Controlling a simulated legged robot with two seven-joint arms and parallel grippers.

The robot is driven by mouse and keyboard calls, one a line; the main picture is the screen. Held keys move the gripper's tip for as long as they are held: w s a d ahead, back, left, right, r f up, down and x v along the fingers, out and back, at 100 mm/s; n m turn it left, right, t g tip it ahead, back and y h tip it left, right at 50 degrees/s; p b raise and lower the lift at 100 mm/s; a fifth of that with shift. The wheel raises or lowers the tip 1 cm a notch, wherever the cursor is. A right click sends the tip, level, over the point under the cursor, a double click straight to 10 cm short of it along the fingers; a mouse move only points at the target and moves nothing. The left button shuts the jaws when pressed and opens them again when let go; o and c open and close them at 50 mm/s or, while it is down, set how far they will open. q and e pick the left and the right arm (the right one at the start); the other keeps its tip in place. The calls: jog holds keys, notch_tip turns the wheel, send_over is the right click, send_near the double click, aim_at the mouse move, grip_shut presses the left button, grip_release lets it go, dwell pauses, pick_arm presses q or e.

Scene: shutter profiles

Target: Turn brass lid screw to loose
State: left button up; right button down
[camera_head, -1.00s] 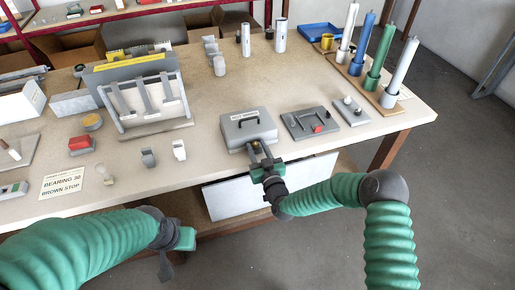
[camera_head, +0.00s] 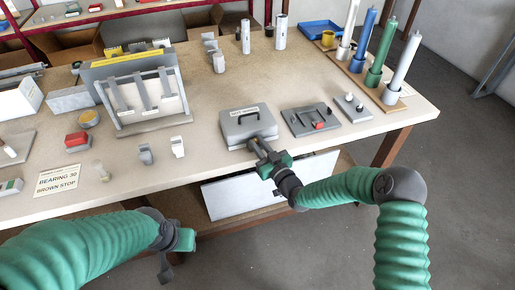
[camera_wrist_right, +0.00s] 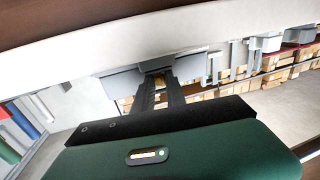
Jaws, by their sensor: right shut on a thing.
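A grey box (camera_head: 249,128) with a black handle on its lid and a small label stands at the front edge of the bench. My right gripper (camera_head: 258,146) reaches its front side from below right, with its fingers at the box's front face. In the right wrist view the fingers (camera_wrist_right: 160,90) are closed around a small brass lid screw (camera_wrist_right: 159,82) on the grey box. Only a brassy bit of the screw shows; its turn position is hidden. My left gripper (camera_head: 176,252) hangs in front of the bench, away from the box; its jaw opening is unclear.
Right of the box lie a grey plate with a red part (camera_head: 311,120) and a smaller plate with pegs (camera_head: 352,107). Coloured cylinders (camera_head: 382,60) stand at the back right. A grey rack (camera_head: 144,100) stands left. A white panel (camera_head: 270,185) hangs below the bench edge.

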jog(key=n+g+y+b, duration=0.2)
jog(key=shift+w+d+f+y, duration=0.2)
jog(key=shift+d+y, duration=0.1)
jog(key=shift+y, duration=0.1)
jog(key=shift+w+d+r+n+g+y+b, duration=0.1)
jog(key=shift+r+n+g+y+b, duration=0.1)
jog(key=shift+n+g+y+b, duration=0.65)
jog(key=shift+g+y, duration=0.25)
jog(key=c, duration=1.4)
grip_release()
jog(key=shift+r, duration=0.1)
